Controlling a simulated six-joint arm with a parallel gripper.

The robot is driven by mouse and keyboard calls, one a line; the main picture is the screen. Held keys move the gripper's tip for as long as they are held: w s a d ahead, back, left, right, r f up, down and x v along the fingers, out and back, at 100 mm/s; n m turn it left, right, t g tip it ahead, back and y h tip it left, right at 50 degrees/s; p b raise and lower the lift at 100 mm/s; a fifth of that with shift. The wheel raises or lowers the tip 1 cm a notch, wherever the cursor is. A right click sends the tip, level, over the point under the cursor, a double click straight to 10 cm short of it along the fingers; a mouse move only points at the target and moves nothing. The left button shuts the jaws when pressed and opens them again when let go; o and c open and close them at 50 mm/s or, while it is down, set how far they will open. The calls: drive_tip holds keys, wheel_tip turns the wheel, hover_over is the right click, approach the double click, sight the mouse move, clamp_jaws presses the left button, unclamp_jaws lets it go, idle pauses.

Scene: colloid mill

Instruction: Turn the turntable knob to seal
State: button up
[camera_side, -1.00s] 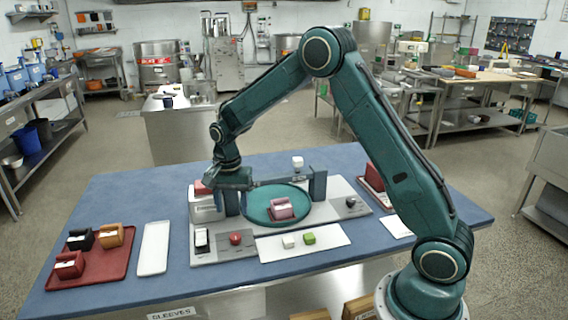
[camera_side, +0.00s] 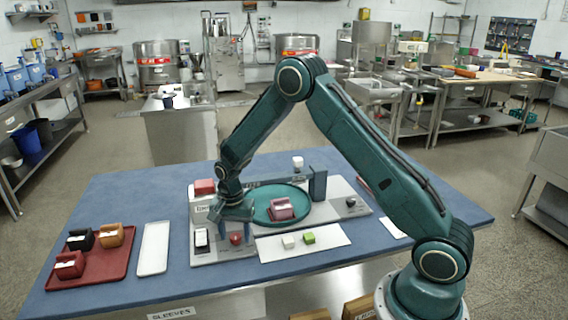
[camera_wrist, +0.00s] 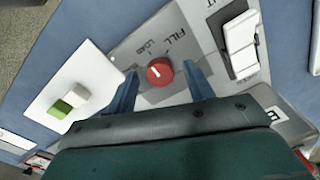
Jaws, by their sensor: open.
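The red knob (camera_side: 236,239) sits on a grey plate at the front left of the machine. In the wrist view the round red knob (camera_wrist: 159,73) has a pale mark on its face. The labels LOAD and FILL show beside it; I cannot read a seal label. My gripper (camera_side: 236,228) points down over the knob, and in the wrist view my open gripper (camera_wrist: 161,72) has one finger on each side of it, with gaps showing.
A white rocker switch (camera_side: 202,239) is close left of the knob. A white tray (camera_side: 330,239) with a white and a green block lies to the right. A red tray (camera_side: 103,276) with several holders is far left.

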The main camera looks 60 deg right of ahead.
drive_tip(key=c, duration=1)
drive_tip(key=shift+o, duration=0.2)
drive_tip(key=shift+n, duration=0.6)
drive_tip(key=n, duration=1.1)
drive_tip(key=o, duration=1)
drive_tip(key=shift+c, duration=0.2)
